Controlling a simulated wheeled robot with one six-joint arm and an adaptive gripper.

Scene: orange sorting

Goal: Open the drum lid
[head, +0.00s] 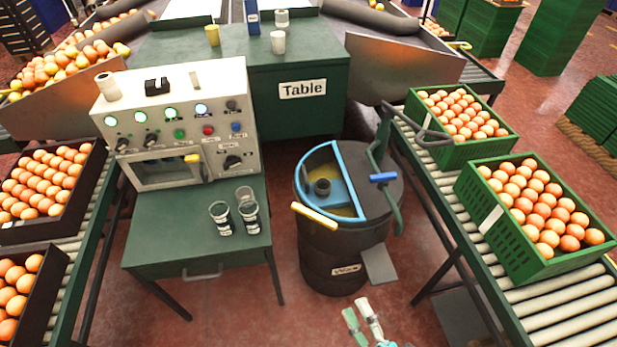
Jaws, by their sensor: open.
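The black drum (333,262), labelled "Wax", stands on the floor in the middle of the head view. The left part of its top is a half-round section with a blue rim (300,178); a dark round fitting (322,187) and something yellowish show within it. I cannot tell whether a clear lid covers this section. A yellow handle (314,216) sits at its front left edge. The right part of the top is dark and solid. My gripper (362,323) is at the bottom edge, open and empty, in front of the drum and apart from it.
A green bent bar with a blue grip (383,178) rises on the drum's right. A grey pedal (379,265) juts from its front. The control-box table (165,252) is left, holding clear cups (220,216). A roller conveyor (460,212) with orange crates (490,222) runs right.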

